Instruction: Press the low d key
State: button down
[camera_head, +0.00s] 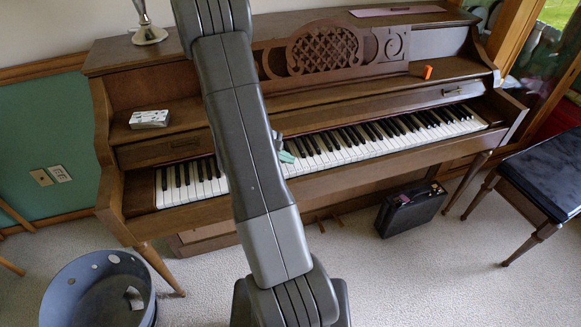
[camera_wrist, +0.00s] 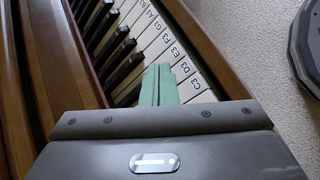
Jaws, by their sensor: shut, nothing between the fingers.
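The piano keyboard (camera_head: 360,138) runs across the front of the upright piano. In the wrist view the white keys carry printed letters: the low D key, marked D3 (camera_wrist: 184,67), lies between the C3 key (camera_wrist: 195,84) and the E3 key (camera_wrist: 174,51). My gripper (camera_wrist: 158,67) has pale green fingers, shut together and empty. Their tips lie over the keys just left of the D3 label. I cannot tell whether they touch a key. In the head view my gripper (camera_head: 287,157) is over the keyboard left of its middle, partly hidden by my arm.
The wooden key slip (camera_wrist: 215,45) runs along the keys' front edge. A white box (camera_head: 149,119) and an orange item (camera_head: 427,72) rest on the piano. A black case (camera_head: 411,210) stands beneath it, a bench (camera_head: 545,175) at right and a grey bin (camera_head: 98,290) at lower left.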

notch_tip(320, 180, up, 5)
jog(key=p, duration=0.2)
jog(key=shift+p, duration=0.3)
